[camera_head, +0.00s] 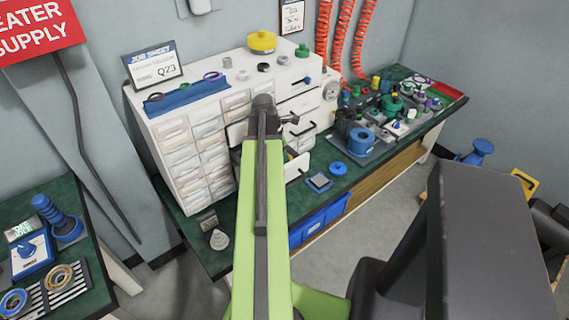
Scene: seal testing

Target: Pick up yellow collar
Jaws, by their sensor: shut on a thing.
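A yellow round piece (262,42) sits on top of the white drawer cabinet (222,88), near its back edge. I cannot tell if it is the yellow collar. My gripper (292,121) is in front of the cabinet's right part, by the pulled-out drawers (297,168). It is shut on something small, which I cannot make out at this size. My green arm hides part of the cabinet front and of the open drawers. A small yellowish spot (291,153) shows in a lower open drawer.
A blue tray (187,96), a job sheet (154,65) and small rings stand on the cabinet. To the right, the green bench (420,129) is crowded with coloured caps and fittings. A blue ring (338,168) and a grey block (319,181) lie near its front edge.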

